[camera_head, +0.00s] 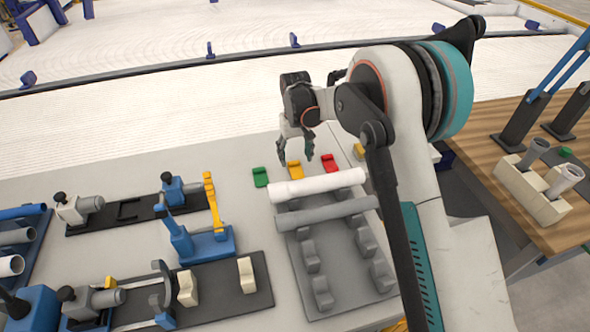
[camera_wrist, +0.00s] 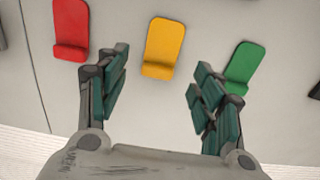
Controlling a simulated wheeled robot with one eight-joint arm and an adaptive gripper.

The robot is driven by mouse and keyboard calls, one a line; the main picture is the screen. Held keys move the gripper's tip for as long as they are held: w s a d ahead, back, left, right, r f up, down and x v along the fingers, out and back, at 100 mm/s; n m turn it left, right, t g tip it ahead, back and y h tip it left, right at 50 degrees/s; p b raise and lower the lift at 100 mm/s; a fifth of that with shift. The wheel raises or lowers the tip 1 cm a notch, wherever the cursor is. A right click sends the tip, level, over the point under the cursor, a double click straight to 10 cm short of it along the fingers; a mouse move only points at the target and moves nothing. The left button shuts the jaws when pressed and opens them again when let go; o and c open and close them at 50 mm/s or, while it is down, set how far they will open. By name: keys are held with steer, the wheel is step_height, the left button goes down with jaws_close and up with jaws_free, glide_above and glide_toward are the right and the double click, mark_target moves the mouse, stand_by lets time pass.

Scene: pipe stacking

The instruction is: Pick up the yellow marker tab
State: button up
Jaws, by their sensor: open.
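The yellow marker tab (camera_head: 295,170) lies on the grey table between a green tab (camera_head: 260,177) and a red tab (camera_head: 329,163). In the wrist view the yellow tab (camera_wrist: 163,48) is upper centre, with the red tab (camera_wrist: 71,30) on the left and the green tab (camera_wrist: 244,68) on the right. My gripper (camera_head: 308,155) is above the tabs and points down. In the wrist view its two fingers (camera_wrist: 158,92) are spread and empty, and the yellow tab shows beyond the gap between them, apart from both.
A white pipe (camera_head: 317,186) and a grey pipe (camera_head: 327,212) lie across a rack (camera_head: 343,285) just in front of the tabs. A blue fixture (camera_head: 207,245) with a yellow lever stands to the left. A wooden table (camera_head: 490,160) is at the right.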

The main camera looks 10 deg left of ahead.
mark_target(295, 168)
step_height(295, 168, down, 4)
steer(key=shift+w+f+b, duration=0.1)
steer(key=shift+b, duration=0.65)
steer(key=c, duration=1)
steer(key=shift+o, duration=0.2)
